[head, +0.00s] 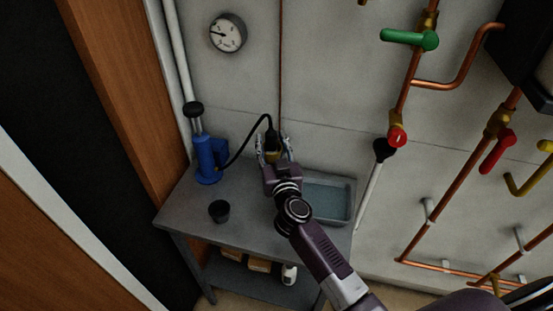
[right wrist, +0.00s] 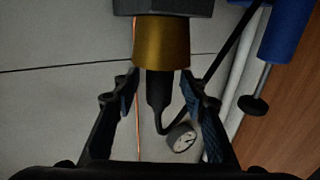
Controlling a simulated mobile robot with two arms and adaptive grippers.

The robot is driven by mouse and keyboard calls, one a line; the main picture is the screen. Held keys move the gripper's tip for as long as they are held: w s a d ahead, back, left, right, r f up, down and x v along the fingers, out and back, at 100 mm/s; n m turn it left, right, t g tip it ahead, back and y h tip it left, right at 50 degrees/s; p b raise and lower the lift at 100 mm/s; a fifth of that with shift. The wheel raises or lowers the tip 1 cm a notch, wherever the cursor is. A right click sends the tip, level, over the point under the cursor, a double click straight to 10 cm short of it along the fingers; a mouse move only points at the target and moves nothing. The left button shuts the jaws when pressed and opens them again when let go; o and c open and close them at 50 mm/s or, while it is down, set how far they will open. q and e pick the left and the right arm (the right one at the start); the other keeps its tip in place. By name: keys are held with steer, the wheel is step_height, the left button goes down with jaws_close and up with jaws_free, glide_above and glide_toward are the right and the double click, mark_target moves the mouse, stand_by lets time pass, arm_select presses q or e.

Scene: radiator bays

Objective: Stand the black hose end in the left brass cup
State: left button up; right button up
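The black hose end (head: 272,138) has a slim black sleeve, also in the right wrist view (right wrist: 159,90), where a brass-coloured collar and a wide dark piece adjoin it. My right gripper (head: 273,151) is at the collar, above the back of the bench. In the right wrist view its fingertips (right wrist: 162,78) meet the collar's sides, and it looks shut on the hose end. The black hose arches from the blue pump (head: 208,158) to it. No separate left brass cup can be made out; my gripper hides what is below. My left gripper is not in view.
The grey bench (head: 180,207) carries a small dark cup (head: 219,211) and a grey tray (head: 342,207) right of my arm. A round gauge (head: 228,33) hangs on the wall. Copper pipes with coloured valve handles are at right. Bare bench lies around the dark cup.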

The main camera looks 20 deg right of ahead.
steer(key=s+a, duration=0.1)
steer(key=s, duration=1)
steer(key=shift+s+a, duration=0.25)
steer(key=shift+f, duration=0.1)
